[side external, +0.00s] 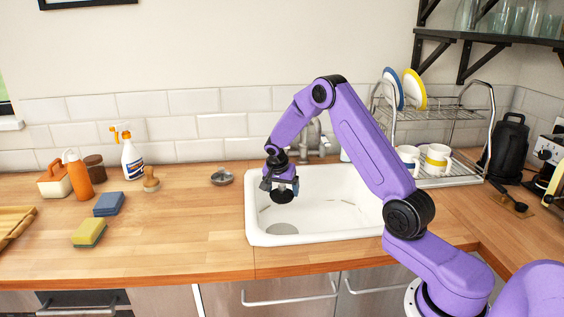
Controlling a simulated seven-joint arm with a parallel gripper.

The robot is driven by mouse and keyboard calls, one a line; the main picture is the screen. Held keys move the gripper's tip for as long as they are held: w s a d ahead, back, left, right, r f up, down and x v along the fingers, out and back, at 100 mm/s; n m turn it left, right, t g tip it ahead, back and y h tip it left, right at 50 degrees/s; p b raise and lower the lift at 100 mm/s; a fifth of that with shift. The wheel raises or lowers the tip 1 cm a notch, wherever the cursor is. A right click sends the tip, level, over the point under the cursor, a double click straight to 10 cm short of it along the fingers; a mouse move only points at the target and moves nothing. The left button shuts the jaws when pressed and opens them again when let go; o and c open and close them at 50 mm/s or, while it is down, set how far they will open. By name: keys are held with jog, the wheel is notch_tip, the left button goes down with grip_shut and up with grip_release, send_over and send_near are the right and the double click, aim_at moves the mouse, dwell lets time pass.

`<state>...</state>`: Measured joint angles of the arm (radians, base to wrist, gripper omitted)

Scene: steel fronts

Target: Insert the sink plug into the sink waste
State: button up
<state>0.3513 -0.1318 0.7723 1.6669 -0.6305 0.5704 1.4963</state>
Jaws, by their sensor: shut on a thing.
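My gripper (281,186) is over the left part of the white sink (340,235), pointing down. It is shut on a dark round thing, which looks like the sink plug (284,196). The plug is held above the basin floor. The sink waste (282,228) shows as a grey round fitting in the basin floor, just below the plug in the picture. The plug and the waste look apart. How exactly they line up cannot be told from this one view.
A metal tap (318,138) stands behind the sink, close to my arm. A drying rack (450,125) with plates and mugs is to the right. A small metal dish (222,177), sponges (89,232) and bottles (131,158) are on the worktop at left.

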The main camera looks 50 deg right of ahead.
notch_tip(320, 180, down, 10)
jog(key=shift+f, duration=0.2)
jog(key=shift+f, duration=2.1)
jog(key=shift+f, duration=0.8)
jog(key=o, duration=0.8)
jog(key=shift+o, duration=0.2)
jog(key=shift+r, duration=0.6)
grip_shut()
